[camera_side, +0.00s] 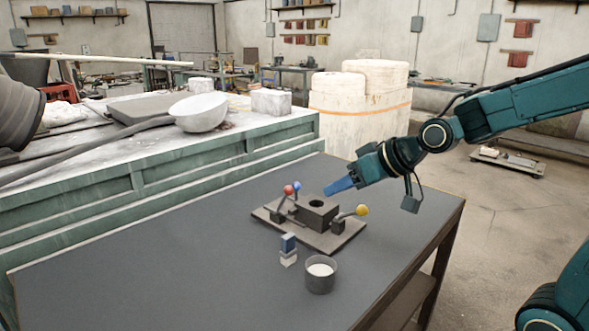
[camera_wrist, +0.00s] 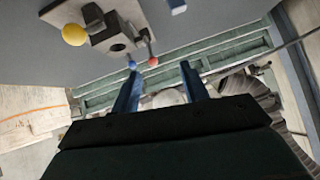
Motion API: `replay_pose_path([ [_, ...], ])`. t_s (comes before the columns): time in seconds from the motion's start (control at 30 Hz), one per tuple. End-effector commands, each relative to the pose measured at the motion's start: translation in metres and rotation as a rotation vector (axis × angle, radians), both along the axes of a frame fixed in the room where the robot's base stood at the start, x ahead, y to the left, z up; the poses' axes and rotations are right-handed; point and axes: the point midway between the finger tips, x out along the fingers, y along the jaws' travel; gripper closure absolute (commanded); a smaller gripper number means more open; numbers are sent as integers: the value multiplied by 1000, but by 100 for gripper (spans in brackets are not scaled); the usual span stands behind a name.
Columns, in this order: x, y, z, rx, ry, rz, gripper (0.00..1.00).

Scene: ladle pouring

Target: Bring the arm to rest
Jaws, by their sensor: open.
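My gripper (camera_side: 340,186) is above the far right part of the grey table (camera_side: 170,262), with its blue fingers pointing left in the side view. In the wrist view my gripper (camera_wrist: 160,88) shows two blue fingers apart, with nothing held between them. A dark fixture block with a round hole (camera_side: 317,211) stands on a flat base plate below and to the left of the fingers. Its levers carry a red ball (camera_side: 288,189), a blue ball (camera_side: 297,186) and a yellow ball (camera_side: 361,210). The fixture also shows at the top of the wrist view (camera_wrist: 117,40).
A grey cup with white contents (camera_side: 320,275) and a small blue-and-white block (camera_side: 288,249) stand in front of the fixture. A ladle bowl (camera_side: 199,112) rests on the green-sided bench (camera_side: 160,176) behind. The table's left part is clear.

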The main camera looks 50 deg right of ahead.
Motion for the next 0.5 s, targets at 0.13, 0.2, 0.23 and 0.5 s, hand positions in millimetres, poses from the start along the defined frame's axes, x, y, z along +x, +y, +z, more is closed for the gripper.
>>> replay_pose_path([
  [0.13, -38, 9, 7, -53, 71, 19, 55],
  [0.2, -56, 11, 9, -75, 106, 22, 55],
  [0.23, -64, 11, 9, -83, 121, 22, 55],
  [0.5, -139, 13, 10, -142, 257, 16, 55],
])
